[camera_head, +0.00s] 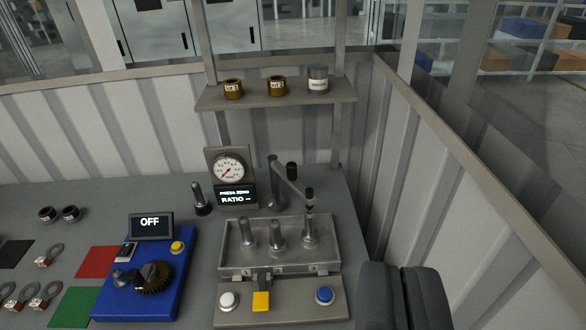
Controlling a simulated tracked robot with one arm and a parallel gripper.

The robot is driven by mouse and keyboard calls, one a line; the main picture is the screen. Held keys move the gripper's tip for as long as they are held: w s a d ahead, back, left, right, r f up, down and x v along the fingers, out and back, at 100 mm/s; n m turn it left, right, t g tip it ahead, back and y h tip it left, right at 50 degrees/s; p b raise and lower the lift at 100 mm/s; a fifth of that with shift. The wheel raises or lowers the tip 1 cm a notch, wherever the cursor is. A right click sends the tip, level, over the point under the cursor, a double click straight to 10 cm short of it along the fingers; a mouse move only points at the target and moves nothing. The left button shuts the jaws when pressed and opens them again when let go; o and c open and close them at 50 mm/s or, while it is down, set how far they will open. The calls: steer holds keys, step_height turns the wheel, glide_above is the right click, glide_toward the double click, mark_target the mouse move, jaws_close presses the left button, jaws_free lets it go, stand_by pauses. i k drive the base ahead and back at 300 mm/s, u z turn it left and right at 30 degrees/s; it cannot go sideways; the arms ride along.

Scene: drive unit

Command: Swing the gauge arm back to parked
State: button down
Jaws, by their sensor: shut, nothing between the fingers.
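The gauge arm (290,186) is a grey bar on an upright post behind the metal tray (225,262). It slants forward and right, with a black knob near its middle. Its black-tipped probe end is over the rightmost peg (310,230) in the tray; I cannot tell whether it touches. The round dial gauge (229,170) stands left of the arm, above a small display reading "PRESS ZERO" and "RATIO --". My gripper (403,268) is at the lower right, its two dark fingers shut and empty, right of the tray and apart from the arm.
Left are a blue unit (178,303) with a gear and "OFF" display, coloured mats and ring tags. A shelf (330,96) with jars is behind. A ribbed wall (430,190) bounds the right.

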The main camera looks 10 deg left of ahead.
mark_target(289, 175)
steer(key=z, duration=0.05)
steer(key=i, duration=1)
steer(key=u, duration=1.05)
